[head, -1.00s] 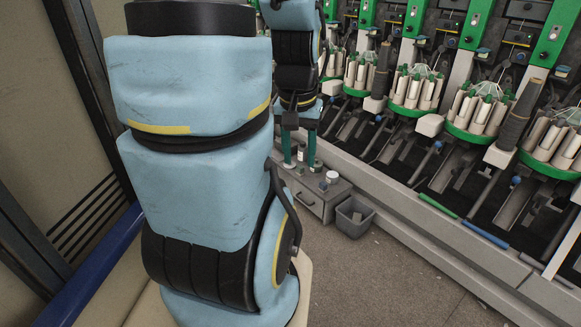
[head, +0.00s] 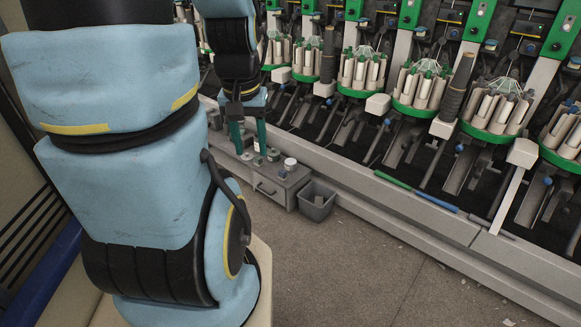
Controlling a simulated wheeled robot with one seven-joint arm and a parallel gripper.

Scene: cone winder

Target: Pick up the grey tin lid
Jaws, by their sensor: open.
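My gripper (head: 250,152) points down over the left part of a low grey cabinet (head: 269,188), its two green fingers apart with a gap between them. Small items stand on the cabinet top close to the fingertips. A small round grey item (head: 273,155) just right of the right finger may be the grey tin lid, but it is too small to be sure. Another small grey item (head: 246,157) shows between the fingertips. Whether the fingers touch anything cannot be told.
A white-topped jar (head: 290,163) stands right of the gripper on the cabinet. A grey bin (head: 317,200) is on the floor beside it. The winding machine (head: 400,195) runs along behind. The floor (head: 370,265) at front right is mostly clear.

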